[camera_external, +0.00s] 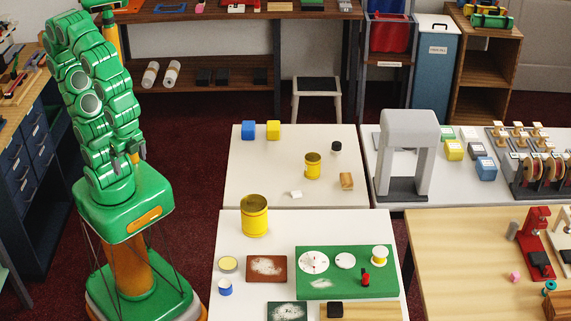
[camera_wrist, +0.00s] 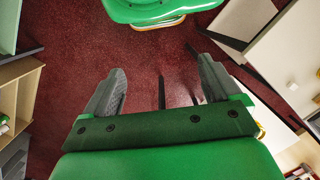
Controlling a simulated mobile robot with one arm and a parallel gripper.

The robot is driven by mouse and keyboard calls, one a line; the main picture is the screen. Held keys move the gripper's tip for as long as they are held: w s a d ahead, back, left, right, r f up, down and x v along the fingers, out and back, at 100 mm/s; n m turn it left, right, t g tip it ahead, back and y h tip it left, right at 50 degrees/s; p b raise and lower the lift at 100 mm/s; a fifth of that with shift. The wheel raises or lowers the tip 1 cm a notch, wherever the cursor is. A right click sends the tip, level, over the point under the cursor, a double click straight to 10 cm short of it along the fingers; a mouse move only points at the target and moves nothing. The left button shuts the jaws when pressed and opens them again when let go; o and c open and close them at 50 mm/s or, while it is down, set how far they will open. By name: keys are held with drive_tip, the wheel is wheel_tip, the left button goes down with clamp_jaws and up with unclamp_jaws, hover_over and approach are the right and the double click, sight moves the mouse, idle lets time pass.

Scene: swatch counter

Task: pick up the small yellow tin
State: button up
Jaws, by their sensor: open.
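The small yellow tin (camera_external: 313,165) stands upright on the rear white table, right of its middle. A larger yellow tin (camera_external: 254,215) stands on the nearer white table, closer to the camera. My gripper (camera_external: 130,156) is at the left, folded in near my own body and well away from both tins. In the wrist view my gripper (camera_wrist: 160,75) has its two fingers apart with nothing between them, over dark red floor. The small tin cannot be made out in the wrist view.
Blue (camera_external: 248,130) and yellow (camera_external: 273,130) blocks, a black knob-like piece (camera_external: 336,146), a wooden block (camera_external: 346,181) and a small white piece (camera_external: 296,194) share the rear table (camera_external: 245,180). A grey arch-shaped stand (camera_external: 408,150) rises to its right.

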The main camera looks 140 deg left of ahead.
sight(317, 158)
wheel_tip(317, 158, up, 5)
drive_tip(key=d, duration=0.1)
drive_tip(key=w+a+f+n+t, duration=0.1)
drive_tip(key=w+a+t, duration=0.15)
drive_tip(key=w, duration=0.45)
drive_tip(key=w+a+f+n+t, duration=0.1)
drive_tip(key=w+a+n, duration=0.15)
drive_tip(key=w, duration=0.35)
drive_tip(key=w+a+n+t+y, duration=0.2)
drive_tip(key=w+a+n+t, duration=0.15)
drive_tip(key=w+a, duration=0.95)
drive_tip(key=a+n+t+y, duration=0.1)
drive_tip(key=a+n+y, duration=0.3)
drive_tip(key=a, duration=1.7)
drive_tip(key=s+a+r+n+g+y, duration=0.1)
drive_tip(key=s+a+y, duration=0.25)
drive_tip(key=a, duration=0.55)
drive_tip(key=s+a+r+n+y, duration=0.1)
drive_tip(key=s+a+y, duration=0.3)
drive_tip(key=a, duration=0.5)
drive_tip(key=shift+h, duration=0.75)
drive_tip(key=f, duration=2.4)
drive_tip(key=shift+s+f, duration=0.1)
drive_tip(key=shift+s, duration=0.15)
drive_tip(key=shift+x, duration=3.9)
drive_tip(key=shift+f, duration=0.2)
